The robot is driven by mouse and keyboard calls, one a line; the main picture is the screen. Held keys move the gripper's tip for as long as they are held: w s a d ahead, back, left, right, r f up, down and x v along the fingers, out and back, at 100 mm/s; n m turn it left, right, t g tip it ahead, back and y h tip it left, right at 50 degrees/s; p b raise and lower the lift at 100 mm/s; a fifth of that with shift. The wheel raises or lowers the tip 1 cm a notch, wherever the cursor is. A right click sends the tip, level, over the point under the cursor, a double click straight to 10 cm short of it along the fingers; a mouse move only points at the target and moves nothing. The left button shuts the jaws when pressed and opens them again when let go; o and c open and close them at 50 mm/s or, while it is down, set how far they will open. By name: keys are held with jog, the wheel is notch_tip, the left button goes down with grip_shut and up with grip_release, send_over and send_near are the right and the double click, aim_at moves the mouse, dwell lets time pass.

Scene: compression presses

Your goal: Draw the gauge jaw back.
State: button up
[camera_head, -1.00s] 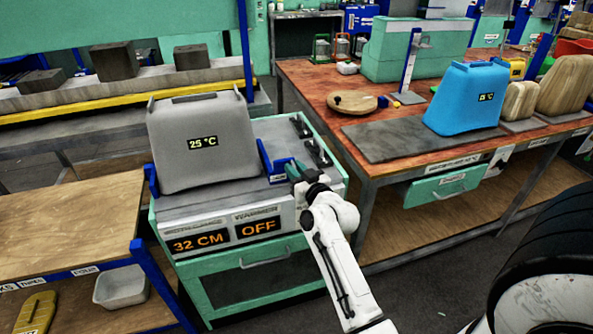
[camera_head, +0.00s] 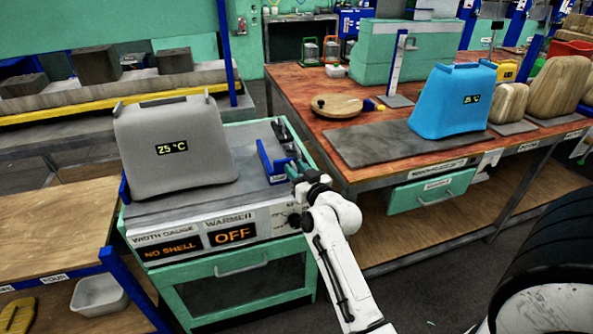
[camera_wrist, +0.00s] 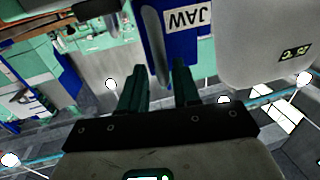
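The gauge jaw (camera_head: 268,165) is a blue upright plate on the right side of the bench top. In the wrist view the jaw (camera_wrist: 182,45) carries a white JAW label. My gripper (camera_head: 296,170) is at the jaw's right side. In the wrist view its two dark green fingers (camera_wrist: 160,78) stand close together, with a narrow blue part of the jaw between them. The grey shell (camera_head: 175,145), reading 25 °C, stands left of the jaw, with a clear gap between them. The width gauge display (camera_head: 170,249) reads NO SHELL.
The warmer display (camera_head: 233,235) reads OFF. Dark knobs (camera_head: 287,135) line the bench's right edge. A wooden shelf (camera_head: 60,215) is at the left.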

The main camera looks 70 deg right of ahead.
jog(key=v, duration=1)
jog(key=shift+s+a, duration=0.3)
jog(key=w+a+f+n+g+y+p, duration=0.1)
jog(key=w+a+f+n+g+y, duration=0.1)
jog(key=a+f+y, duration=0.45)
jog(key=w+a+f+n+g+y, duration=0.2)
jog(key=a+f, duration=0.1)
jog(key=a, duration=0.6)
jog(key=s+a+f+n+g+y+p, duration=0.1)
jog(key=s+a+f+n+g+y, duration=0.1)
jog(key=s+a+g, duration=0.7)
jog(key=s+a+f+n, duration=0.1)
jog(key=s+a, duration=0.3)
jog(key=shift+a+f, duration=0.25)
jog(key=shift+f, duration=0.05)
